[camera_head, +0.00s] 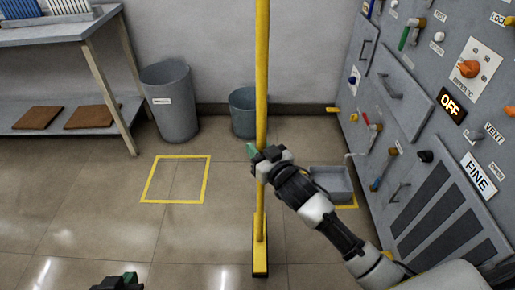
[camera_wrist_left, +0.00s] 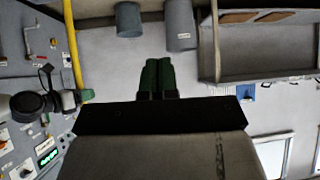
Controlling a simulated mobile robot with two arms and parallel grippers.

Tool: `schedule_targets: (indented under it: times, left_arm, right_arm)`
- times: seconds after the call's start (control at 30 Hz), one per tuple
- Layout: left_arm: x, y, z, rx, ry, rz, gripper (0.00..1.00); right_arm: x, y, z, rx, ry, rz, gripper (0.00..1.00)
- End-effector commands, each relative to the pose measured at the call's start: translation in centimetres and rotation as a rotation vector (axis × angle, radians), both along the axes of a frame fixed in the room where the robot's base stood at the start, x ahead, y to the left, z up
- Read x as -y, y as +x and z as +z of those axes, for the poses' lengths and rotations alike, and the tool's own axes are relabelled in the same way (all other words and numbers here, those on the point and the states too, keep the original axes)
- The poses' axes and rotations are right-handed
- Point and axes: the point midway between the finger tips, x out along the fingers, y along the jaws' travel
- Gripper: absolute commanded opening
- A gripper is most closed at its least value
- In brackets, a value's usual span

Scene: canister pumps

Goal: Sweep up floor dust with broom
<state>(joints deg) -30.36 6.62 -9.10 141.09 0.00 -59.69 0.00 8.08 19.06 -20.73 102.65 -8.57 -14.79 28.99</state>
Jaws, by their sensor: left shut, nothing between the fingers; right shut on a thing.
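A yellow broom (camera_head: 261,205) stands nearly upright on the floor, its head at the bottom and its handle running out of the top of the head view. My right gripper (camera_head: 262,162) is shut on the broom handle. The handle (camera_wrist_left: 73,50) and my right gripper (camera_wrist_left: 80,97) also show at the left of the left wrist view. My left gripper (camera_head: 129,278) is at the bottom edge of the head view; its green fingers (camera_wrist_left: 158,76) are shut together and empty. A grey dustpan-like tray (camera_head: 332,182) lies right of the broom. I cannot make out dust.
A yellow floor square (camera_head: 150,183) lies left of the broom. Two grey bins (camera_head: 172,112) and (camera_head: 243,115) stand by the back wall. A shelf table (camera_head: 60,34) is at the left. A grey control panel (camera_head: 425,135) with knobs and handles closes off the right. The floor at left is clear.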

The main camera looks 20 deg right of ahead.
Motion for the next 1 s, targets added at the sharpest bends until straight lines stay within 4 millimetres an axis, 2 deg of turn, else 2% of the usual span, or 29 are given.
schedule_targets:
  times: [0.03, 0.8, 1.0]
  left_arm:
    - [-0.1, -0.3, -0.1, -0.024, 0.006, 0.002, 0.0]
    - [-2.2, -6.0, -2.4, -0.416, 0.089, 0.032, 0.0]
    - [-2.4, -6.7, -2.6, -0.46, 0.098, 0.036, 0.0]
  right_arm:
    - [0.0, 0.1, 0.6, 0.008, 0.001, 0.001, 0.0]
    - [0.2, 0.5, 2.2, 0.009, 0.002, 0.0, 0.0]
    - [0.2, 0.5, 2.3, 0.008, 0.001, 0.0, 0.0]
